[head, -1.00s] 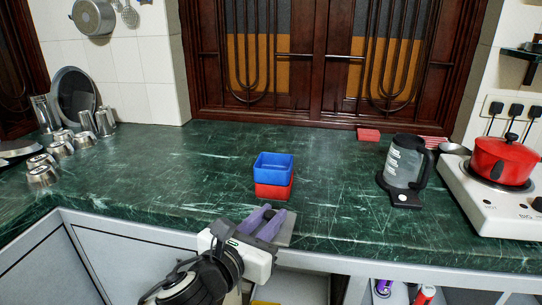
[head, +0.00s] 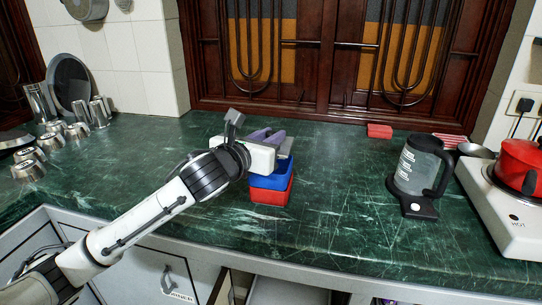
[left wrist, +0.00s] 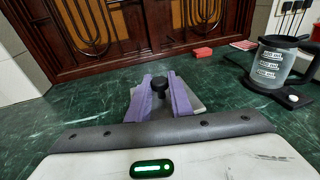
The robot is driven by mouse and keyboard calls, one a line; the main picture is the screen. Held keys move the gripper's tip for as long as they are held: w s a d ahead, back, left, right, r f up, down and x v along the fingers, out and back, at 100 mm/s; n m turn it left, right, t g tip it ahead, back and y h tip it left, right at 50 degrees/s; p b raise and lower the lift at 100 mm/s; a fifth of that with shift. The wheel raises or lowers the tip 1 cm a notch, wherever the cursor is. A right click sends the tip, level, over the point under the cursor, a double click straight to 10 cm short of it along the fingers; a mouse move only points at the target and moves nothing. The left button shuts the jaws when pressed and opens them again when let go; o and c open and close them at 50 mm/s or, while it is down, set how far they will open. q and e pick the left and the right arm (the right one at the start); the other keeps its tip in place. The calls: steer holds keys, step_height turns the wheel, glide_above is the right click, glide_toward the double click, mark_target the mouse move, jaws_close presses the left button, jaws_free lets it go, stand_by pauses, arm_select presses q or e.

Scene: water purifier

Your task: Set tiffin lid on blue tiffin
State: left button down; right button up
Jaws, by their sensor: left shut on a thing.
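The blue tiffin (head: 270,181) sits stacked on a red tiffin (head: 270,197) on the green counter. My left gripper (head: 270,136) is over the blue tiffin, with its purple fingers shut on the grey tiffin lid (head: 286,147). In the left wrist view the fingers (left wrist: 160,92) close around the lid's black knob (left wrist: 160,84), and part of the flat grey lid (left wrist: 193,100) shows beside them. The gripper hides much of the lid and the blue tiffin's top, so I cannot tell whether they touch. My right gripper is not in view.
A kettle (head: 419,170) stands on the right, beside a white stove (head: 498,208) with a red pot (head: 522,165). A small red block (head: 379,131) lies at the back. Steel cups (head: 76,131) stand at the far left. The counter between tiffins and kettle is clear.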

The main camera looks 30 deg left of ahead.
arm_select(q)
step_height(320, 180, down, 4)
steer(key=shift+b, duration=0.55)
steer(key=shift+r, duration=0.1)
steer(key=c, duration=1.6)
jaws_free()
steer(key=shift+f, duration=0.2)
